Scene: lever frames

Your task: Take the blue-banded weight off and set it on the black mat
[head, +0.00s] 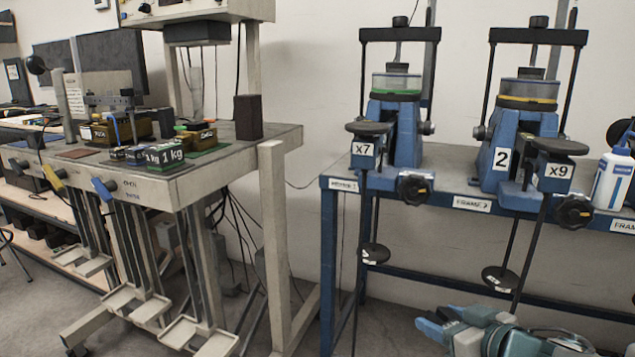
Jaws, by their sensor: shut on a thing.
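My gripper (442,318) is at the bottom right, in front of the blue-edged bench and low, with its blue-tipped fingers pointing left. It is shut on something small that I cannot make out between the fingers. I cannot pick out a blue-banded weight. Dark round hanger plates hang below the bench, one under the x7 lever (375,253) and one under the x9 lever (500,279). No weight shows clearly on either plate. I cannot identify a black mat for certain.
Two blue lever frames stand on the right bench (450,170), with black knobs and a white bottle (613,178) at the right. The left bench (250,150) carries 1 kg blocks (165,154), a dark upright block (248,117) and a green mat (208,151). Floor shows between the benches.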

